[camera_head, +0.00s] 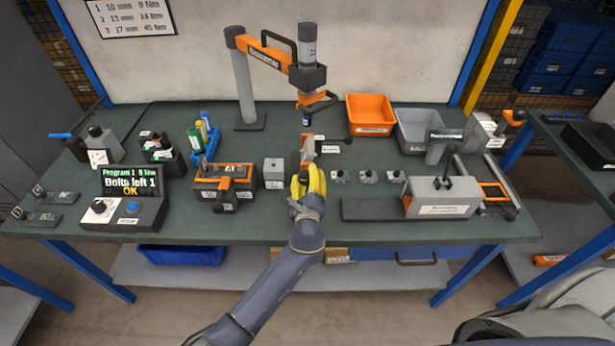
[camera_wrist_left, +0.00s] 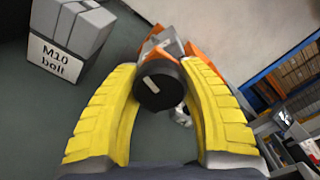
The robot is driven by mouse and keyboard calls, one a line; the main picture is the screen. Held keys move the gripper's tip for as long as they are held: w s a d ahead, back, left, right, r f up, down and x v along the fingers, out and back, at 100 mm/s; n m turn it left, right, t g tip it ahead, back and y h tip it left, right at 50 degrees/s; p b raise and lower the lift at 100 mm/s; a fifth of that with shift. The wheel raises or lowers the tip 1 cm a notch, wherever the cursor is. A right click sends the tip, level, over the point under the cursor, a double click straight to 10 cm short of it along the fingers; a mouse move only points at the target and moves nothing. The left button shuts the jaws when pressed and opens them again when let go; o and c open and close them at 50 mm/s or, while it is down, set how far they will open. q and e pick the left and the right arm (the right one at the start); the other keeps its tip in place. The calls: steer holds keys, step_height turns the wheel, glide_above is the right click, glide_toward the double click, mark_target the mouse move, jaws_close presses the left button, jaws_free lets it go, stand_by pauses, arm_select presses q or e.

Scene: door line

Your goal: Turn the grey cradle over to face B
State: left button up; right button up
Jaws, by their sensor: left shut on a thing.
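My left gripper (camera_head: 308,182) has yellow fingers and is at the middle of the bench. In the left wrist view, the fingers (camera_wrist_left: 170,105) are closed around a round black knob (camera_wrist_left: 160,86). Behind the knob is a grey and orange body, which I take to be the cradle (camera_wrist_left: 165,42). In the head view this cradle (camera_head: 307,148) shows just beyond the fingers, below the tool arm, and is partly hidden by them. A black lever or handle (camera_head: 362,141) sticks out to its right. I cannot read which face is up. My right gripper is not in view.
A grey M10 bolt box (camera_head: 273,170) stands close left of the gripper, also in the wrist view (camera_wrist_left: 72,38). An orange and grey fixture (camera_head: 226,183) is further left. The hanging driver (camera_head: 306,110) is above the cradle. Small grey parts (camera_head: 367,177) and a grey block (camera_head: 437,198) are right.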

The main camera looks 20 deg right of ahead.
arm_select(q)
steer(key=o, duration=1.3)
steer(key=v, duration=1.2)
